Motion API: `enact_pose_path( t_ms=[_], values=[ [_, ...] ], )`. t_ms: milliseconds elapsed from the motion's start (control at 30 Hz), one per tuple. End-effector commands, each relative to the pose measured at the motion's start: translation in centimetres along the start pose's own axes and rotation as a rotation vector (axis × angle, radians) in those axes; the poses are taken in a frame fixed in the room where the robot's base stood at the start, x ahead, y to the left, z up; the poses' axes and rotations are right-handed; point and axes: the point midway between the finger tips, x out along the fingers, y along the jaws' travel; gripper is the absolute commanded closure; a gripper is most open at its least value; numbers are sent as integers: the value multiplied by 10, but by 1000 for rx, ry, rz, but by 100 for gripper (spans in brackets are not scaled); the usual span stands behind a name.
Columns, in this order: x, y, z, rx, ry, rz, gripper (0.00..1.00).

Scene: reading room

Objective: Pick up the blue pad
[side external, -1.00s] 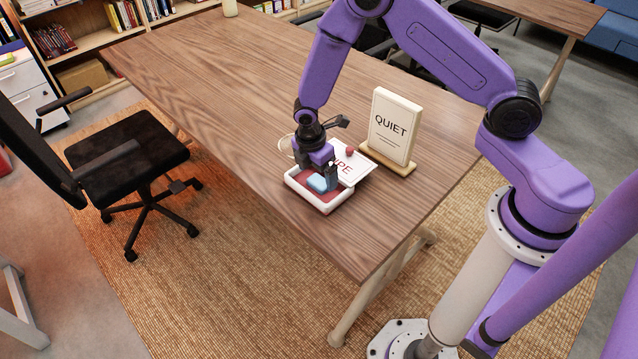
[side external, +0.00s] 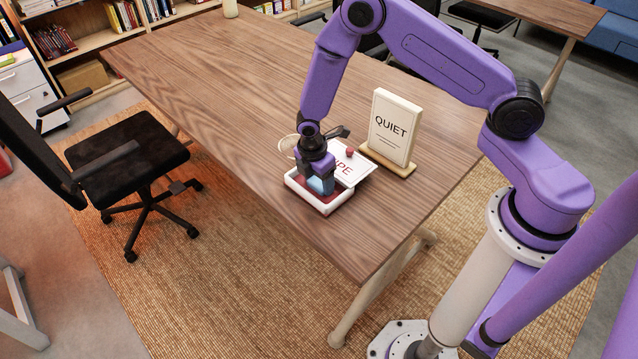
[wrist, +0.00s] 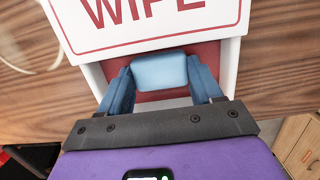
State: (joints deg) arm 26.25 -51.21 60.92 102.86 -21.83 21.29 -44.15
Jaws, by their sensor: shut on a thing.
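The blue pad (side external: 321,185) is a light blue block. It is between the fingers of my gripper (side external: 320,183), which is shut on it. In the wrist view the pad (wrist: 159,71) sits between the two blue fingertips (wrist: 160,80), with red floor behind it. The pad is at the white tray (side external: 335,209) with a red inside. I cannot tell whether it touches the tray floor. A white lid with red letters "WIPE" (wrist: 150,39) lies over the tray's far side.
A cream "QUIET" sign (side external: 391,127) stands on a wooden base just right of the tray. A small red knob (side external: 350,152) sits on the lid. A black chair (side external: 125,155) stands left of the table.

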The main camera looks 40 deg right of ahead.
Motion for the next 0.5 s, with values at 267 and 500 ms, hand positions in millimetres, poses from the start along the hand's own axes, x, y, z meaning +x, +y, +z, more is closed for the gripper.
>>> enact_pose_path(
  t_ms=[267, 500],
  values=[
    [-5, 0, 1, 1, 0, 1, 64],
    [-28, 1, 4, 2, 1, 3, 64]
  ],
)
